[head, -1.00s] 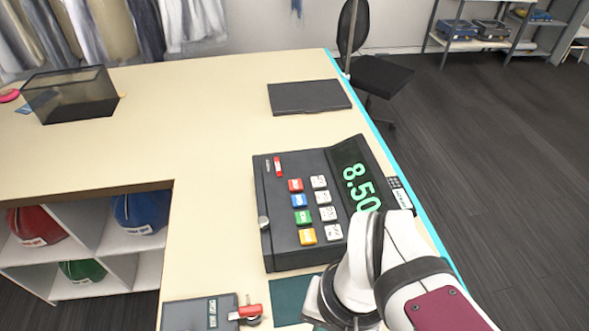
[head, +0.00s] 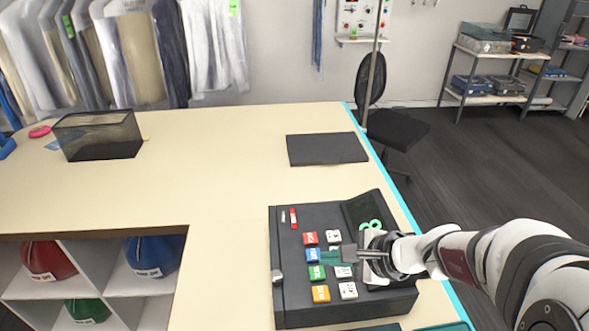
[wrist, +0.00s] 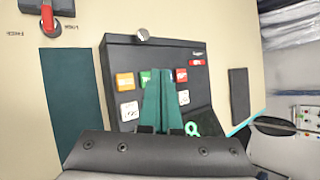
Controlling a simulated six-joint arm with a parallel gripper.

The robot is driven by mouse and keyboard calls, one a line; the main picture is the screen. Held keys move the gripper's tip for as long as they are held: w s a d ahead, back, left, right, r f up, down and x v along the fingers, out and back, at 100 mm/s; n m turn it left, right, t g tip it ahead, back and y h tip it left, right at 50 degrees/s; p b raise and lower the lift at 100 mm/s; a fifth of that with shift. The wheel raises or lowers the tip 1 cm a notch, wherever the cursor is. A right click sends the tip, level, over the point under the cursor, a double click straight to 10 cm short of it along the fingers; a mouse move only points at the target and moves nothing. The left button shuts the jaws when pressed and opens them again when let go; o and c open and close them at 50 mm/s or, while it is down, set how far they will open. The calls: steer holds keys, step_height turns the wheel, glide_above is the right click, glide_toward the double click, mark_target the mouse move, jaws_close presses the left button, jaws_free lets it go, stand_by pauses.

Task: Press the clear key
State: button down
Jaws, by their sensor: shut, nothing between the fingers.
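The dark register (head: 290,262) stands on the table, with a sloped display (head: 368,212) whose green digits are mostly hidden by my arm. Its keys are red (head: 310,238), blue (head: 313,255), green (head: 317,272) and orange (head: 320,294), beside a column of white keys (head: 348,290). A small red piece (head: 293,218) sits near its far left corner. The key labels are too small to read, so I cannot tell which is clear. My gripper (head: 329,257) is shut and empty, its teal fingers over the keys beside the blue one. In the wrist view, the fingers (wrist: 162,72) hide the blue key; contact is unclear.
A red switch (wrist: 50,20) and a teal mat (wrist: 72,105) are beside the register. A chair (head: 395,128) stands beyond the cyan edge. The table's middle is clear.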

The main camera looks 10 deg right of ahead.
mark_target(326, 295)
steer(key=shift+f, duration=4.4)
steer(key=shift+f, duration=0.4)
steer(key=shift+f, duration=0.4)
steer(key=shift+r, duration=0.85)
